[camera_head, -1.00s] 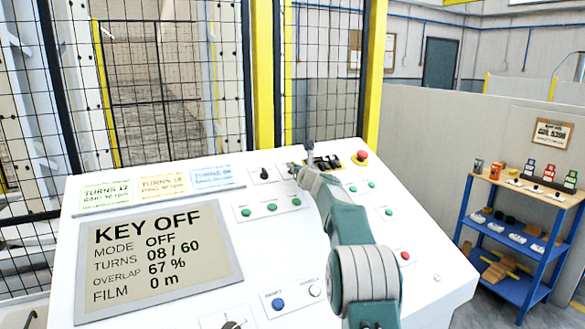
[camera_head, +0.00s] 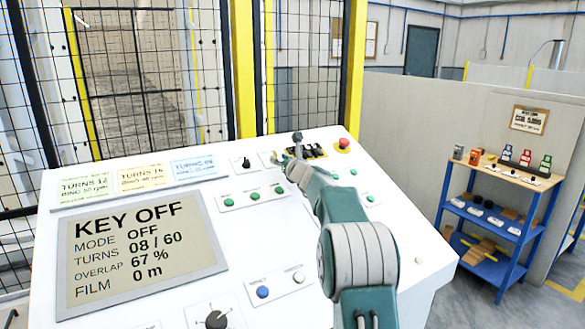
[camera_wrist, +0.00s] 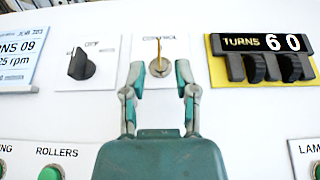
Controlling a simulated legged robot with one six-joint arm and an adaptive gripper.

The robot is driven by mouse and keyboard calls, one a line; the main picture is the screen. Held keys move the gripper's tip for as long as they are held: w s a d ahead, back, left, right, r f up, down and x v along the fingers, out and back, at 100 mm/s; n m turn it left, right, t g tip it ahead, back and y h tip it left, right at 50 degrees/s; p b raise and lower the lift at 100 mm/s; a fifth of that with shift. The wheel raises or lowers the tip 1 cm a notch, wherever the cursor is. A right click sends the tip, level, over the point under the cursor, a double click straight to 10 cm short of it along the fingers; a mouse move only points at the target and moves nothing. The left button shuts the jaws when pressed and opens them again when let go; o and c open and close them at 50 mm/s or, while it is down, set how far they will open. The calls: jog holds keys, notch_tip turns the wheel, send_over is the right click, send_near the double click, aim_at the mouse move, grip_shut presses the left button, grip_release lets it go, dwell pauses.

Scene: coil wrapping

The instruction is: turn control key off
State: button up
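The control key (camera_wrist: 158,58) is a thin golden key standing upright in a round lock under the CONTROL label in the wrist view. My gripper (camera_wrist: 159,78) is open, with one fingertip to the left and one to the right of the lock. Nothing is between the fingers except the lock behind them, and the key does not look touched. In the head view my gripper (camera_head: 289,158) is at the top of the white console (camera_head: 290,235), and my arm hides the lock. The display (camera_head: 140,247) reads KEY OFF, turns 08/60.
A black selector knob (camera_wrist: 82,66) is left of the lock. A black TURNS 60 counter (camera_wrist: 262,58) is to the right. Green buttons (camera_head: 255,196) lie below, and a red emergency button (camera_head: 344,143) is at the top right. A mesh fence (camera_head: 150,85) stands behind the console.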

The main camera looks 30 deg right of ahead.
jog(key=s, duration=0.8)
jog(key=shift+s+d+f, duration=0.1)
jog(key=shift+s+d, duration=0.05)
jog(key=shift+d, duration=0.05)
jog(key=s+a+n+g+y, duration=0.3)
jog(key=s+a+n+g, duration=0.1)
jog(key=s+a+n, duration=0.7)
jog(key=s+a+n+g+y, duration=0.35)
jog(key=s+a+n, duration=0.45)
jog(key=a, duration=0.5)
jog(key=s+f+n+g+h, duration=0.1)
jog(key=s+f+n, duration=0.3)
jog(key=s, duration=0.4)
jog(key=s+f+n+g+h, duration=0.2)
jog(key=s+f+n+h, duration=0.1)
jog(key=s+n, duration=0.4)
jog(key=s+f+n+g+h, duration=0.2)
jog(key=s+f+n+h, duration=0.1)
jog(key=s, duration=0.7)
jog(key=shift+f+n, duration=0.8)
jog(key=shift+n, duration=0.4)
